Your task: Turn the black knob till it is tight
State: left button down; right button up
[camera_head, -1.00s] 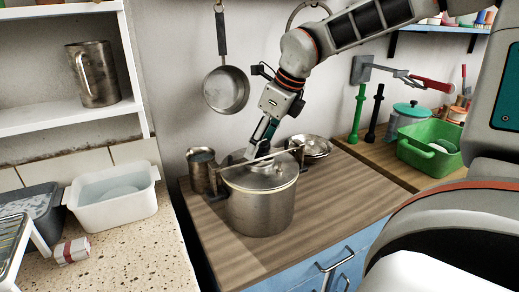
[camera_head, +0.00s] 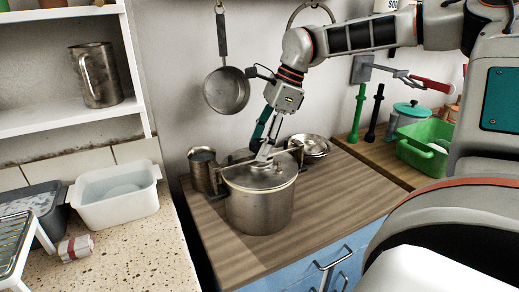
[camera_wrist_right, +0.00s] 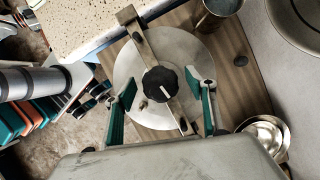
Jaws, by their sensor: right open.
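The black knob (camera_wrist_right: 160,84) shows in the right wrist view, round and ridged with a white mark on top. It sits on the metal bar (camera_wrist_right: 143,45) that crosses the pale round lid (camera_wrist_right: 185,50) of the steel pot (camera_head: 258,211). My right gripper (camera_wrist_right: 160,91) is open, with one green-backed finger on each side of the knob and gaps between. In the head view my right gripper (camera_head: 262,152) points down over the lid and hides the knob. How high the fingertips are above the lid is hard to tell. My left gripper is not in view.
A metal mug (camera_head: 201,171) stands close to the pot's left, and shiny bowls (camera_head: 315,147) stand behind it to the right. A pan (camera_head: 227,90) hangs on the wall. The wooden counter (camera_head: 325,200) is clear right of the pot.

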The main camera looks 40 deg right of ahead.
jog(key=n, duration=0.1)
jog(key=n+g+b, duration=0.1)
jog(key=n, duration=0.1)
jog(key=n+g, duration=0.1)
jog(key=shift+w+f+n+y+b, duration=0.1)
jog(key=shift+f+n+y+b, duration=0.2)
jog(key=shift+n+b, duration=0.1)
jog(key=n+g+b, duration=0.1)
jog(key=n, duration=0.1)
jog(key=shift+r+n, duration=0.1)
jog(key=shift+n, duration=0.5)
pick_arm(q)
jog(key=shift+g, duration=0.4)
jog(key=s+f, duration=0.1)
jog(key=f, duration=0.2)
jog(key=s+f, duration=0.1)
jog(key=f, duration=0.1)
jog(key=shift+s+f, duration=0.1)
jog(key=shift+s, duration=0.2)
pick_arm(e)
jog(key=shift+r, duration=0.2)
jog(key=shift+c, duration=0.5)
jog(key=c, duration=0.8)
